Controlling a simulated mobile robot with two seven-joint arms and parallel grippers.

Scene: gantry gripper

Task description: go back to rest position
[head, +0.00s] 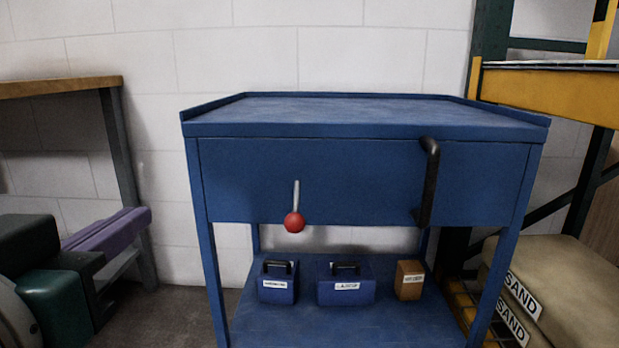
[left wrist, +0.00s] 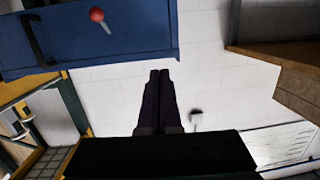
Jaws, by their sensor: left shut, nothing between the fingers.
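My left gripper (head: 142,216) is at the left of the head view, left of the blue workbench (head: 340,118) and apart from it. Its dark purple fingers lie together in the left wrist view (left wrist: 160,75), with nothing between them. The bench carries a lever with a red ball knob (head: 294,222), hanging down with the ball at the bottom, and a black vertical handle (head: 428,184) on its front panel. My right gripper is in neither view.
On the bench's lower shelf (head: 350,325) stand two blue toolboxes (head: 278,290) (head: 346,291) and a small brown box (head: 409,287). A wood-topped table (head: 60,87) is at the left. A rack (head: 560,95) and sandbags (head: 560,290) are at the right. The bench top is clear.

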